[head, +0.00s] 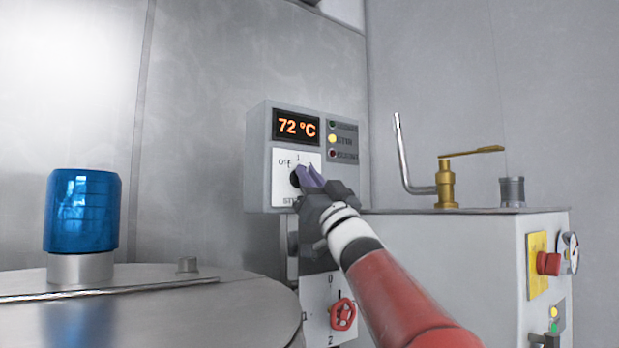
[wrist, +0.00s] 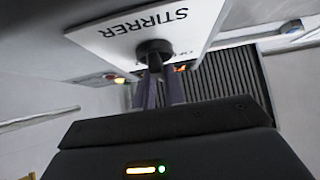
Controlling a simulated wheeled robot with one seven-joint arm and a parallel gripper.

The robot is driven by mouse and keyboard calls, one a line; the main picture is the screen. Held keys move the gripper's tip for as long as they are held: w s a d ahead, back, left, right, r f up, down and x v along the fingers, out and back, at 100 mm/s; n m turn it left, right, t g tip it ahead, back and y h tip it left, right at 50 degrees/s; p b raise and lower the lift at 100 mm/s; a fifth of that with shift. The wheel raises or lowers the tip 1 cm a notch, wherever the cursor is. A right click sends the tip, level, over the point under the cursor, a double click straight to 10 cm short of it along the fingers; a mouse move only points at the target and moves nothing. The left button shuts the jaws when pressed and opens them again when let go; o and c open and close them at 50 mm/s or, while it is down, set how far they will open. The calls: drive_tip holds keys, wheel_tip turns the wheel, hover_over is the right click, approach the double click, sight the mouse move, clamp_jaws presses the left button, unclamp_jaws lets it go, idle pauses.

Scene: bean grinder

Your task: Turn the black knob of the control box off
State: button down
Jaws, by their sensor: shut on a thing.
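The control box (head: 257,160) is a grey box on the wall in the head view, with an orange 72 °C display (head: 297,126) and a white dial plate. Its black knob (head: 295,178) is mostly hidden behind my gripper (head: 309,176). In the wrist view the black knob (wrist: 154,47) sits on the white plate marked STIRRER (wrist: 190,18). The purple fingers of my gripper (wrist: 161,72) reach up to the knob and are shut on it. The knob's pointer direction cannot be made out.
A blue beacon (head: 82,212) stands on the round metal lid at left. A brass valve (head: 446,184) and a red button (head: 548,263) are at right.

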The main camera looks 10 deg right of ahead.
drive_tip(key=shift+w+n+g+y, duration=0.1)
drive_tip(key=shift+n+g+y, duration=0.3)
drive_tip(key=shift+n+y, duration=0.4)
drive_tip(key=shift+n+g+y+p, duration=0.7)
drive_tip(key=shift+n+g+y, duration=0.9)
drive_tip(key=shift+n, duration=1.05)
drive_tip(key=shift+n+g+y+p, duration=0.7)
drive_tip(key=shift+n+g+y, duration=0.45)
drive_tip(key=shift+n+g, duration=1.3)
drive_tip(key=shift+n+g+y+p, duration=0.7)
drive_tip(key=shift+n+g+y, duration=0.75)
drive_tip(key=shift+n, duration=1.45)
drive_tip(key=c, duration=1.5)
unclamp_jaws()
drive_tip(key=shift+o, duration=0.2)
drive_tip(key=shift+f, duration=0.1)
drive_tip(key=b+v, duration=0.2)
drive_tip(key=v, duration=0.5)
drive_tip(key=shift+s+d, duration=0.25)
drive_tip(key=shift+d, duration=0.15)
